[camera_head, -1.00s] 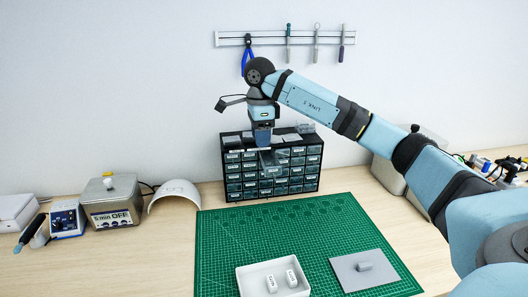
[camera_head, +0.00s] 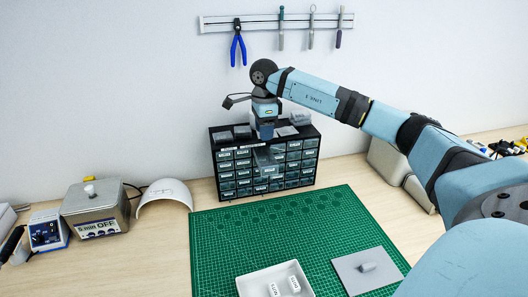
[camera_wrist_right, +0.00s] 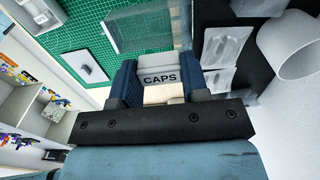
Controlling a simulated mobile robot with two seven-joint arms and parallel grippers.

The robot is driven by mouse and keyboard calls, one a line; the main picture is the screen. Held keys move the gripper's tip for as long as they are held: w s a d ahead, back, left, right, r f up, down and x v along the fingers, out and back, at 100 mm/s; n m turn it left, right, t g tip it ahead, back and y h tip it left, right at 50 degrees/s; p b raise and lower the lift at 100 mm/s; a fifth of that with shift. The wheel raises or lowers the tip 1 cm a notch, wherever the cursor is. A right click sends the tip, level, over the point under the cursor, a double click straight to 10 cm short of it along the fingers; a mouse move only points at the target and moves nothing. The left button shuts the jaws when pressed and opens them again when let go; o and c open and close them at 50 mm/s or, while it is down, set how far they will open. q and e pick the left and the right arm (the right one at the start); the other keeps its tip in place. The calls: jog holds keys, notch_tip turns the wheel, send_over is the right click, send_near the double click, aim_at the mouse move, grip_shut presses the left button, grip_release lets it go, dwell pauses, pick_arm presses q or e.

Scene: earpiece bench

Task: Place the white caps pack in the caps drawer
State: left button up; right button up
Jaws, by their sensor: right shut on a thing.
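My right gripper (camera_head: 265,134) is above the front top edge of the black drawer cabinet (camera_head: 213,165). In the right wrist view its blue fingers (camera_wrist_right: 160,88) are shut on the white caps pack (camera_wrist_right: 158,79), whose label reads CAPS. The pack is hard to make out in the head view. One clear drawer (camera_head: 266,158) stands pulled out of the cabinet, below the gripper. A clear drawer also shows just beyond the fingers in the right wrist view (camera_wrist_right: 150,30). I cannot read its label. My left gripper is out of view.
Clear bags (camera_head: 300,117) lie on the cabinet top. A white tray (camera_head: 253,285) with two labelled packs and a grey plate (camera_head: 352,277) lie on the green mat (camera_head: 300,225). A tool rail (camera_head: 265,23) hangs behind. The mat between cabinet and tray is clear.

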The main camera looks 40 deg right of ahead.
aim_at(264, 161)
notch_tip(264, 161, down, 8)
jog(key=shift+f+p, duration=0.25)
jog(key=shift+p, duration=0.35)
jog(key=shift+f, duration=0.2)
jog(key=o, duration=0.6)
jog(key=shift+r, duration=0.25)
notch_tip(264, 161, up, 12)
jog(key=shift+b, duration=1.2)
